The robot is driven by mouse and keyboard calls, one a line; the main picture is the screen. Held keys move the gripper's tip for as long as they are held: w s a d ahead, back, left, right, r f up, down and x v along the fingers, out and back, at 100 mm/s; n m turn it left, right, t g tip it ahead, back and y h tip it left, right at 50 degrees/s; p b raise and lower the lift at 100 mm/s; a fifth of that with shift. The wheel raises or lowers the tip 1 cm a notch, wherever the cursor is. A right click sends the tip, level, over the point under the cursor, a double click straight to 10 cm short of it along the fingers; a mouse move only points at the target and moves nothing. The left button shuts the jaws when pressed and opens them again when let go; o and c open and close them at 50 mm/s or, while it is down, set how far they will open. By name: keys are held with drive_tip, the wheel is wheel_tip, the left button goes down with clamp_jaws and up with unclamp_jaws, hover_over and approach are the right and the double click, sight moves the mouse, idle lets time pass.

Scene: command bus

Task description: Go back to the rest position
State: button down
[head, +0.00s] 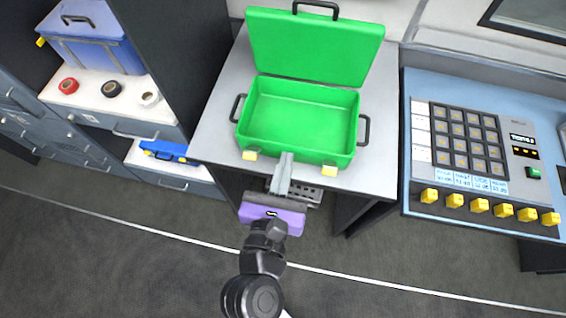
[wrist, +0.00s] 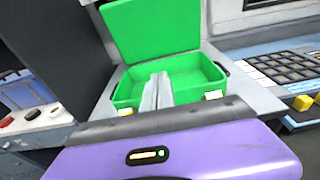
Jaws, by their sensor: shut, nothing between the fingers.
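My gripper (head: 284,172) is in front of the front edge of the grey table (head: 214,135), near the green case. Its two grey fingers are together with nothing between them. In the wrist view the fingers (wrist: 156,92) overlap the front of the case, and the purple gripper body fills the bottom. My arm rises from the bottom of the head view. The green case (head: 300,110) stands open on the table, lid up at the back, and looks empty inside. It also shows in the wrist view (wrist: 190,70). I cannot tell whether the fingers touch it.
A control panel (head: 420,205) with a keypad and several yellow knobs stands at the right. At the left, shelves hold a blue case (head: 98,52), tape rolls (head: 111,88) and a smaller blue item (head: 165,151). The dark floor (head: 130,265) in front is open.

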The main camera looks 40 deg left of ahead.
drive_tip(key=shift+v, duration=0.9)
drive_tip(key=shift+f, duration=0.15)
